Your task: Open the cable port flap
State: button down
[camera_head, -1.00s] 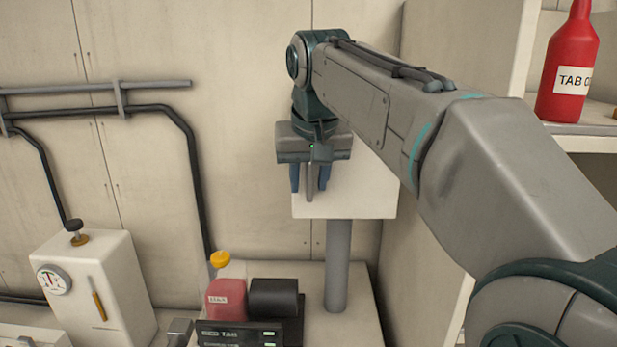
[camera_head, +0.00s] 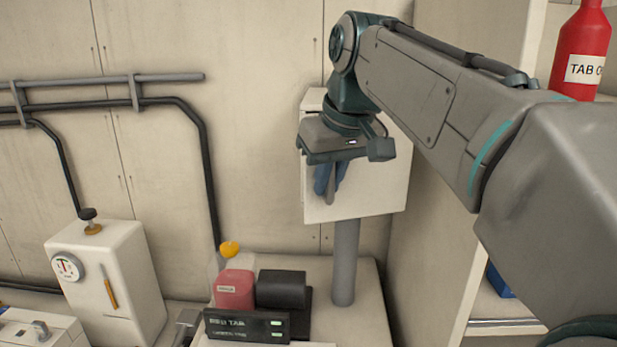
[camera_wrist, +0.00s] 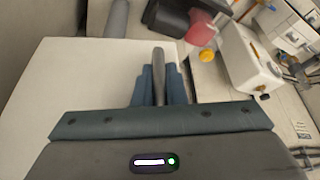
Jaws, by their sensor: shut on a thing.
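A white box-like housing (camera_head: 385,185) stands on a grey post against the back wall; its pale face also fills the left of the wrist view (camera_wrist: 60,90). I cannot make out a separate flap edge on it, so where the cable port flap begins is unclear. My gripper (camera_head: 329,190) is in front of this face, tilted, with its blue fingers pointing down. In the wrist view the fingers (camera_wrist: 159,85) are shut on a slim grey bar (camera_wrist: 158,60), which looks like a handle. Its joint to the white face is hidden.
Below stand a pink-red container (camera_head: 233,290) with a yellow cap, a black device (camera_head: 281,289) and a dark label panel (camera_head: 247,326). A white gauge box (camera_head: 120,280) is at left. A red bottle (camera_head: 581,45) sits on the right shelf. Black pipes run along the wall.

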jog(key=s+d+n+y+b, duration=0.1)
jog(key=s+d+n, duration=0.1)
jog(key=s+d, duration=0.7)
jog(key=shift+d+n+g+b, duration=0.15)
jog(key=shift+n+g+b, duration=0.15)
jog(key=shift+n+g, duration=0.1)
jog(key=c, duration=1.5)
grip_release()
jog(key=shift+s, duration=0.15)
jog(key=shift+r, duration=0.1)
